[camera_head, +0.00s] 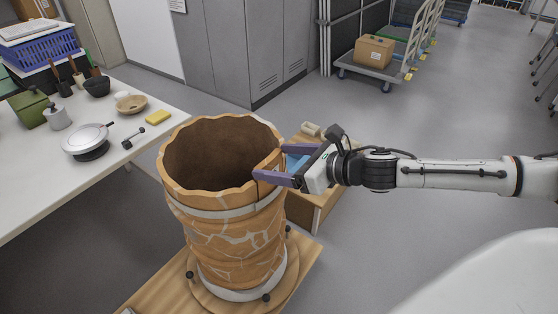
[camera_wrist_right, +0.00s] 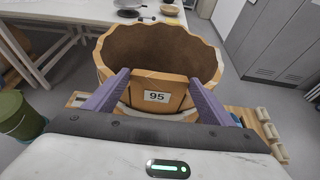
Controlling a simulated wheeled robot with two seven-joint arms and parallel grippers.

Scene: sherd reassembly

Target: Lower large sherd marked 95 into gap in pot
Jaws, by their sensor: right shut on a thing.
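The pot (camera_head: 222,215) is a large orange-brown vessel with pale joint lines and a wavy rim, upright on a round stand. My right gripper (camera_head: 262,164) is at the right side of its rim. In the right wrist view the gripper (camera_wrist_right: 158,92) is shut on the large sherd (camera_wrist_right: 150,84), with one purple finger at each side. The sherd has a white label reading 95 and lies against the near wall of the pot (camera_wrist_right: 205,62). I cannot tell whether it is fully seated, as its lower edge is partly hidden. My left gripper is not in view.
A white table (camera_head: 60,185) at the left holds a scale (camera_head: 86,140), a yellow sponge (camera_head: 158,117), a bowl (camera_head: 131,103) and a blue crate (camera_head: 42,48). A wooden box (camera_head: 308,205) stands behind the pot. A cart with a cardboard box (camera_head: 374,51) is at the back.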

